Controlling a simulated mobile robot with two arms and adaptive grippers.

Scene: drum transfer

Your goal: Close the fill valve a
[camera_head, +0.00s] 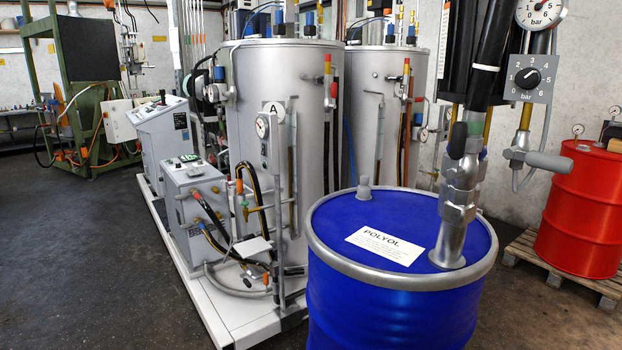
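Neither of my grippers shows in the head view.
A second silver tank (383,75) stands behind, with a similar red-handled valve (406,70). A grey control box (192,205) and hoses sit on the white platform (215,305). A red drum (585,210) stands on a wooden pallet (525,250). The floor at left is clear.

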